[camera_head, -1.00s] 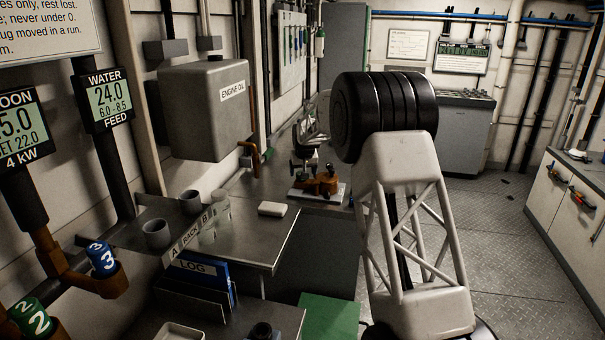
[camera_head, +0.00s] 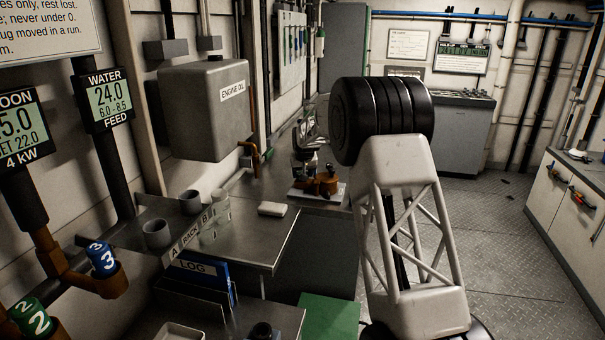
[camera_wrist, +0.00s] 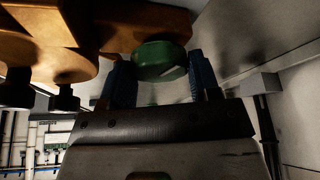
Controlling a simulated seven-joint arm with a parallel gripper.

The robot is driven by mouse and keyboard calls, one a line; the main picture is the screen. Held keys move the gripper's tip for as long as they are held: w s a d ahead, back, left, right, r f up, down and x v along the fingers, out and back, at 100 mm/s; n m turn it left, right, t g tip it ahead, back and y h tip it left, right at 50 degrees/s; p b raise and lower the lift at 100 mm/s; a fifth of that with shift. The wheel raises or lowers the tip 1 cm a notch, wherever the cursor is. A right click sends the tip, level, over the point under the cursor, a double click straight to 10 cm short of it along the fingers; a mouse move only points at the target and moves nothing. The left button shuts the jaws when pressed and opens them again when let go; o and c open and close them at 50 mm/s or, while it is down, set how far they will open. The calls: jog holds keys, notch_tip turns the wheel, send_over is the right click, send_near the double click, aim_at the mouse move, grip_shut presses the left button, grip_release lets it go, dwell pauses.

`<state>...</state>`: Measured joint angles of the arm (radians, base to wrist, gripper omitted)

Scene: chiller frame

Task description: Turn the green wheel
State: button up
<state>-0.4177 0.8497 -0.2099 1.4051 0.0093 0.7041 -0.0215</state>
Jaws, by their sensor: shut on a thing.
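In the wrist view the green wheel (camera_wrist: 158,56), a round green disc with a pale mark, sits against an orange-brown body (camera_wrist: 135,25). My gripper (camera_wrist: 160,70) has one blue finger on each side of the wheel and is shut on it. In the head view my gripper's end is mostly hidden behind my large black arm joint. A small orange-brown fitting (camera_head: 320,183) stands on a pale base on the far counter, beside the hidden gripper end. I cannot make out the green wheel there.
An engine oil tank (camera_head: 208,110) hangs on the left wall above the metal counter (camera_head: 240,235). A rack (camera_head: 185,240) with cups and a bottle is nearer. Blue 3 (camera_head: 103,258) and green 2 (camera_head: 30,318) caps stand at lower left.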

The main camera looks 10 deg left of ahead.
jog(key=shift+m, duration=0.4)
jog(key=m+h, duration=0.1)
jog(key=m, duration=0.1)
jog(key=m+h, duration=0.1)
jog(key=m, duration=0.1)
jog(key=shift+a+m+t, duration=0.15)
jog(key=shift+m+t, duration=0.15)
jog(key=shift+m, duration=0.1)
jog(key=m+h, duration=0.2)
jog(key=m, duration=0.3)
jog(key=shift+m, duration=0.3)
jog(key=m+g+h, duration=0.1)
jog(key=m, duration=0.1)
jog(key=m+g, duration=0.1)
jog(key=m, duration=0.2)
jog(key=shift+w+a+m+h, duration=0.1)
jog(key=shift+m+h, duration=0.2)
jog(key=shift+h, duration=0.1)
jog(key=m+g, duration=0.1)
jog(key=m, duration=0.2)
jog(key=m+g, duration=0.1)
jog(key=m, duration=0.2)
jog(key=shift+g+h, duration=0.3)
jog(key=o, duration=0.9)
